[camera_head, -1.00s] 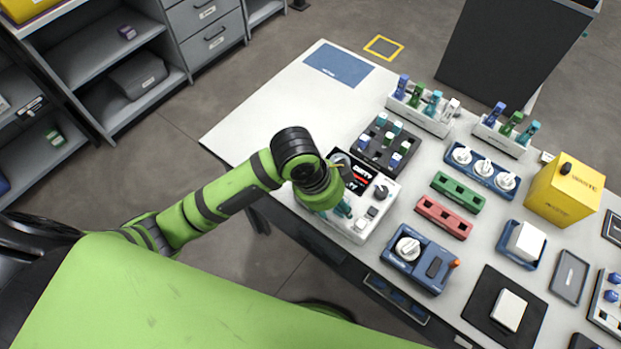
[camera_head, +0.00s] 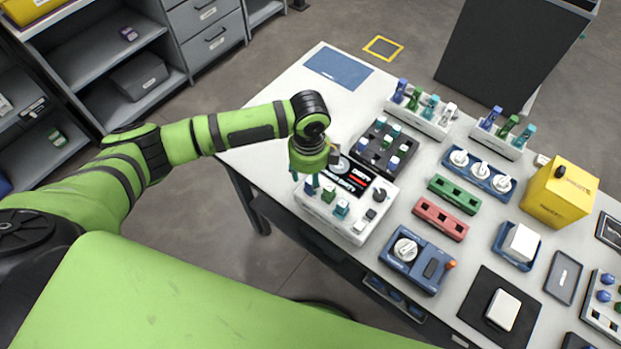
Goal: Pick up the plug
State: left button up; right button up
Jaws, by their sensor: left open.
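My left gripper (camera_head: 306,179) hangs below its wrist at the front left corner of a white device with a dark screen (camera_head: 352,175). Its teal fingertips show only in part and look apart. A blue plug (camera_head: 310,188) stands in the device close under the fingertips; I cannot tell whether they touch it. A green plug (camera_head: 328,195) and a teal plug (camera_head: 342,208) stand beside it in a row. The frames do not show which plug is the task's. My right gripper is not in view.
A dark tray of plugs (camera_head: 373,159) is just behind the device. White racks (camera_head: 428,126) with upright plugs stand at the back. A blue unit with a white knob (camera_head: 418,270) and red (camera_head: 440,211) and green (camera_head: 454,187) blocks lie to the right.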

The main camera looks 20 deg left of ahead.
pick_arm(q)
jog(key=shift+f, duration=0.9)
jog(key=c, duration=0.9)
jog(key=shift+c, duration=0.2)
jog(key=shift+r, duration=0.45)
jog(key=r+b, duration=0.1)
jog(key=r, duration=0.2)
jog(key=shift+d+r+b, duration=0.25)
jog(key=shift+d+b, duration=0.15)
jog(key=d+r+b, duration=0.3)
jog(key=d+r, duration=0.3)
jog(key=d, duration=0.5)
jog(key=shift+r, duration=0.35)
